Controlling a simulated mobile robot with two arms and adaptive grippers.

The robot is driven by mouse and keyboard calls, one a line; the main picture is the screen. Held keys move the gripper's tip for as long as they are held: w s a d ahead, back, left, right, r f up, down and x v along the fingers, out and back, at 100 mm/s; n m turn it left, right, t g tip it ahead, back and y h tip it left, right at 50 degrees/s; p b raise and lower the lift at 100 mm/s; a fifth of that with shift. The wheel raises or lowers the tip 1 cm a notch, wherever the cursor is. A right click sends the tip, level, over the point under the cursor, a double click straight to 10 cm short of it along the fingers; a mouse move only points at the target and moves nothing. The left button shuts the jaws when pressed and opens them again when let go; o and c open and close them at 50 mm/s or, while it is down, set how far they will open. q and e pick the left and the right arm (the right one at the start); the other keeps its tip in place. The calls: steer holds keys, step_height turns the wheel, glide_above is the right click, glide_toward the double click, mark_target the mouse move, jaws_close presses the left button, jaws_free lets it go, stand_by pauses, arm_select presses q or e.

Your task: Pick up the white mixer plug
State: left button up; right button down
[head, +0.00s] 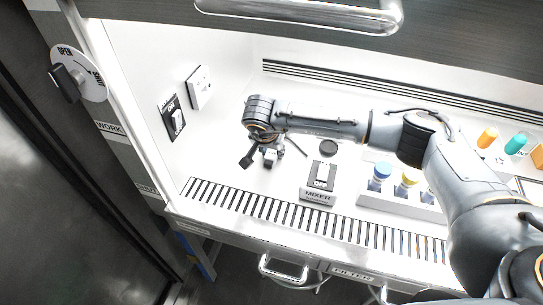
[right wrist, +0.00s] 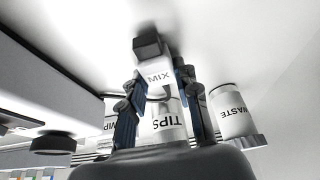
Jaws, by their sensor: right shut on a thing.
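The white mixer plug (right wrist: 158,76), marked MIX and with a dark block at its far end, is between the two fingers of my right gripper (right wrist: 160,92) in the right wrist view. The gripper is shut on it. In the head view my right gripper (head: 262,152) is over the white worktop, left of the mixer (head: 318,184), which reads OFF. The plug is small and largely hidden by the gripper there. My left gripper is not in view.
A white socket (head: 199,87) and a black switch plate (head: 172,117) are on the left wall. A rack (head: 372,199) with capped bottles stands right of the mixer. A slotted grille (head: 270,213) runs along the front edge. The wrist view shows containers marked TIPS (right wrist: 162,122) and WASTE (right wrist: 231,112).

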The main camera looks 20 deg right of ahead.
mark_target(272, 154)
steer(key=shift+r, duration=0.45)
steer(key=v, duration=0.1)
steer(key=b+v, duration=0.1)
steer(key=v, duration=0.1)
steer(key=shift+w+d, duration=0.25)
steer(key=s+r, duration=0.1)
steer(key=r, duration=0.1)
steer(key=s+a+r+b, duration=0.1)
steer(key=s+r, duration=0.1)
steer(key=shift+s+r, duration=0.1)
steer(key=shift+s, duration=0.05)
steer(key=s+a+r+b, duration=0.25)
steer(key=s+r, duration=0.25)
steer(key=s, duration=0.5)
steer(key=d+n+y+p, duration=0.1)
steer(key=d+n+p, duration=0.1)
steer(key=n, duration=0.1)
steer(key=d+n+y+p, duration=0.1)
steer(key=d+n+p, duration=0.1)
steer(key=d+n, duration=0.1)
steer(key=shift+w+d+f+n+t+y, duration=0.1)
steer(key=shift+d+f+n+t+y, duration=0.05)
steer(key=shift+d+n+t+y, duration=0.2)
